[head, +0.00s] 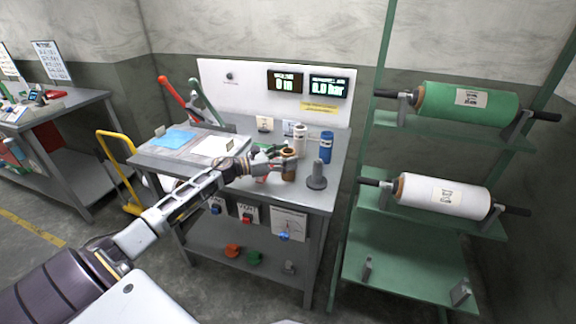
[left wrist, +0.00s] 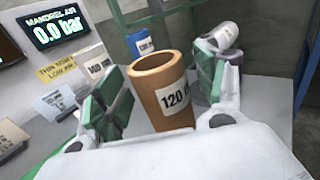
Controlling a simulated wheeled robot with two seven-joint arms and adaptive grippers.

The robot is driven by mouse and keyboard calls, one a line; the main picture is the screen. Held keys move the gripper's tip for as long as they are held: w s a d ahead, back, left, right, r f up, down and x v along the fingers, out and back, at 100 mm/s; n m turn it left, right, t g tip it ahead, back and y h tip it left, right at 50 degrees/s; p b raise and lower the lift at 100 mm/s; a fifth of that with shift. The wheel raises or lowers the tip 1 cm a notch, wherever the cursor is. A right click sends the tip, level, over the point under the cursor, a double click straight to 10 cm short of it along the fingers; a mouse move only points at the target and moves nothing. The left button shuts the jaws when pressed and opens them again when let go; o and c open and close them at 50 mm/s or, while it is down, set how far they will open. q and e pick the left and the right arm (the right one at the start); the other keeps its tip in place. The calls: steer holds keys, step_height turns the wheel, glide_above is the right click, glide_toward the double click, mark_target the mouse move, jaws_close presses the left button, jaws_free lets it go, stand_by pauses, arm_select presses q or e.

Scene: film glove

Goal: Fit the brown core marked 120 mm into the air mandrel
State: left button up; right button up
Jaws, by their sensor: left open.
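The brown core (head: 289,174) stands upright on the bench beside my left gripper (head: 274,161). In the left wrist view the brown core (left wrist: 172,108), labelled "120", stands between the two green-padded fingers. The left gripper is open, with a clear gap to its left finger; the right finger looks close, and I cannot tell if it touches. A grey post on a round base (head: 316,178), perhaps the air mandrel, stands just right of the core. The mandrel air display (head: 328,87) reads 0.0 bar. My right gripper is out of view.
A white core (head: 300,136) and a blue core (head: 326,147) stand behind the brown one. Blue and white sheets lie at the bench's left. A green rack (head: 455,137) with a green roll (head: 440,101) and a white roll (head: 418,190) stands to the right.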

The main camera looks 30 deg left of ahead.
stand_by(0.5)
arm_select(q)
steer(key=c, duration=1.1)
steer(key=shift+r, duration=0.1)
steer(key=shift+r, duration=4.9)
